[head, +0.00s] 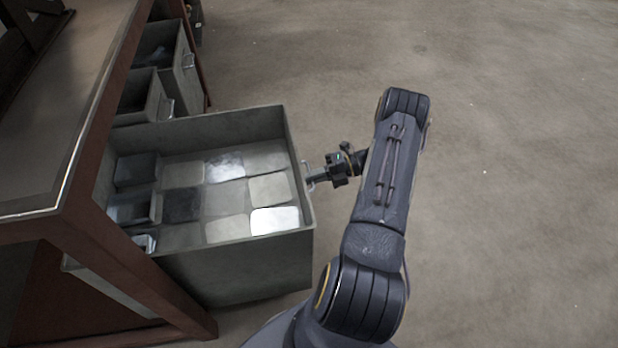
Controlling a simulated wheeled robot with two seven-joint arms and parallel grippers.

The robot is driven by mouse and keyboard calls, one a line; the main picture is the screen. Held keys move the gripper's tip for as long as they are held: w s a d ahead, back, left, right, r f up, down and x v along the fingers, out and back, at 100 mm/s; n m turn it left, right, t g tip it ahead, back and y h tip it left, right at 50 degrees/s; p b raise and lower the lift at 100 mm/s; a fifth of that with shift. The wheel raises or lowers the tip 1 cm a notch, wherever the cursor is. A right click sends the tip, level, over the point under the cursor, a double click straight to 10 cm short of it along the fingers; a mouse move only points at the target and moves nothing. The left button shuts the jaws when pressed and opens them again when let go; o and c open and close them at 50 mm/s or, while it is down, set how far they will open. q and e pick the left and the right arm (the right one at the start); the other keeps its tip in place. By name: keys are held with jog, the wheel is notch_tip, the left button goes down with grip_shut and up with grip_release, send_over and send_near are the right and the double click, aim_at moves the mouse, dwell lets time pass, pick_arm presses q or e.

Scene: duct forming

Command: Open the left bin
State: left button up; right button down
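The large grey metal bin (240,262) stands pulled far out from under the workbench, its open top showing several flat square pieces (225,200) in grey and white and small dark boxes toward the bench side. Its light metal handle (309,176) is on the outer end, facing right. My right gripper (318,179) is at this handle, pointing left, and its fingers appear closed around it; the fingertips are small and partly hidden. My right arm comes up from the bottom and bends back to the handle. My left gripper is not in view.
The workbench top (70,90) with its brown frame lies on the left, and a leg (125,275) stands beside the bin. Two smaller grey bins (181,70) sit further back under the bench. The concrete floor (510,180) on the right is clear.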

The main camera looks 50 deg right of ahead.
jog(key=shift+s, duration=0.1)
jog(key=c, duration=1.6)
grip_release()
jog(key=shift+c, duration=0.2)
jog(key=shift+d, duration=0.1)
jog(key=p+v, duration=0.1)
jog(key=v, duration=0.6)
jog(key=shift+s+d, duration=0.25)
